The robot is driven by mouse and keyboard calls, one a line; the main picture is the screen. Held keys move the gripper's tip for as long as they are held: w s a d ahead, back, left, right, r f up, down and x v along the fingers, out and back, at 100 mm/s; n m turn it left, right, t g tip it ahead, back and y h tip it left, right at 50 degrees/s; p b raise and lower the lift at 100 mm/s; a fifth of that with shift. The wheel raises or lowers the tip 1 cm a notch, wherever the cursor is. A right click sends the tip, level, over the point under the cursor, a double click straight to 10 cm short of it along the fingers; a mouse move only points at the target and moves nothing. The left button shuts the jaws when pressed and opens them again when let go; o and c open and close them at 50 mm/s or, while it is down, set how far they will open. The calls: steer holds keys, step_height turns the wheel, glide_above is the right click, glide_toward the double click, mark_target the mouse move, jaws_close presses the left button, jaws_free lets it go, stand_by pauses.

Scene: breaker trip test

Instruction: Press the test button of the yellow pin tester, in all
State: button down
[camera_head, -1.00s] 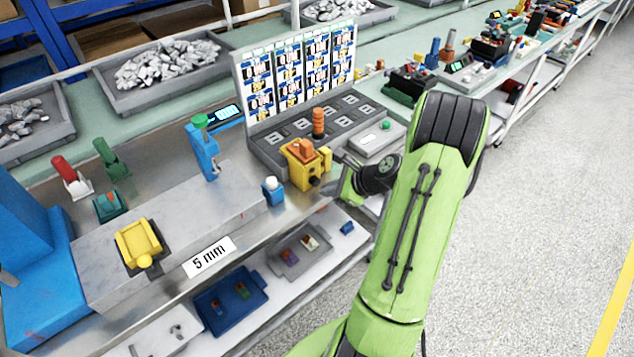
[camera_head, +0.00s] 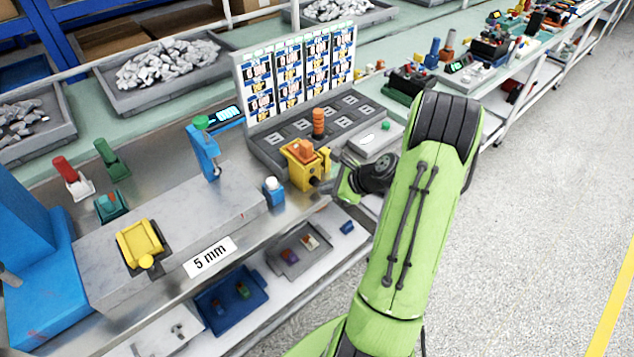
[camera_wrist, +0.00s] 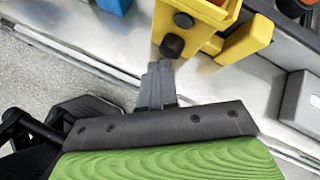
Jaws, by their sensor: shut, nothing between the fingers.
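The yellow pin tester (camera_head: 301,172) stands at the bench's front edge with an orange part (camera_head: 302,150) on top. In the wrist view the tester (camera_wrist: 205,45) shows a round black button (camera_wrist: 172,46) on its near face and a smaller black knob (camera_wrist: 183,20) above it. My gripper (camera_head: 327,184) is just right of the tester. In the wrist view its shut, empty grey fingertips (camera_wrist: 158,72) point at the round black button and sit right in front of it. I cannot tell whether they touch it.
A blue block with a white top (camera_head: 273,191) stands left of the tester. A grey socket panel (camera_head: 270,150) with an orange cylinder (camera_head: 318,122) lies behind. A grey box with a green button (camera_head: 378,140) is behind my gripper. Open floor lies right.

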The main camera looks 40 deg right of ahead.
steer(key=shift+w+p, duration=0.3)
steer(key=shift+w, duration=0.3)
stand_by(0.6)
steer(key=shift+s, duration=1.05)
steer(key=s, duration=0.5)
stand_by(0.6)
